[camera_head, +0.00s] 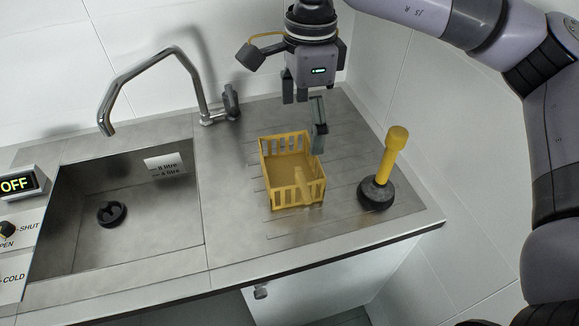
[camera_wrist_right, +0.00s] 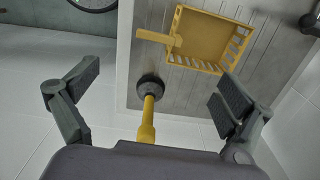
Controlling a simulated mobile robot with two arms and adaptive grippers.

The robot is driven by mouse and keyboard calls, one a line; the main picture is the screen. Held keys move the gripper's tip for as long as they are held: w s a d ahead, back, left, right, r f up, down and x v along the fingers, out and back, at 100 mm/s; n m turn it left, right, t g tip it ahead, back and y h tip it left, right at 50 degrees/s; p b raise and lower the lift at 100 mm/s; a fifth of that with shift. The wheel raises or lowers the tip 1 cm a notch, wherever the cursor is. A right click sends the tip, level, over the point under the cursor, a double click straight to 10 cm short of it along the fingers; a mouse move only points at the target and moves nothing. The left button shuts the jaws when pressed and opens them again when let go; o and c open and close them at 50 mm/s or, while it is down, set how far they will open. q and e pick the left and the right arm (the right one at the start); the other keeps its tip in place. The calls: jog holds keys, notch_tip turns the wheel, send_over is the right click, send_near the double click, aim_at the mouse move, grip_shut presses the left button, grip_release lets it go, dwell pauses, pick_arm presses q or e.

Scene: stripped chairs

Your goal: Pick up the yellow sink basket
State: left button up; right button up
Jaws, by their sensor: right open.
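The yellow sink basket (camera_head: 292,190) stands on the ribbed drainboard to the right of the sink, with slotted walls and a yellow handle bar at its front. My right gripper (camera_head: 303,112) hangs above and behind the basket in the head view, open and empty. In the right wrist view the basket (camera_wrist_right: 205,40) lies beyond the fingers, above the middle of the picture. The two fingers of my right gripper (camera_wrist_right: 155,95) are spread wide, with nothing between the pads. My left gripper is in neither view.
A plunger with a yellow handle (camera_head: 390,165) and dark cup stands right of the basket; it also shows in the right wrist view (camera_wrist_right: 149,105). The sink (camera_head: 170,235) with a dark plug (camera_head: 112,213) and a curved tap (camera_head: 150,62) are left. The wall is close behind.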

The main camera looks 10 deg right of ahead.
jog(key=p, duration=0.3)
send_near(303, 182)
notch_tip(303, 182, down, 5)
jog(key=shift+a+f, duration=0.1)
notch_tip(303, 182, down, 4)
jog(key=shift+f+p, duration=0.25)
jog(key=shift+p, duration=0.6)
jog(key=shift+f, duration=0.6)
jog(key=shift+c, duration=0.6)
jog(key=c, duration=1.4)
jog(key=shift+r, duration=0.1)
jog(key=shift+c, duration=0.2)
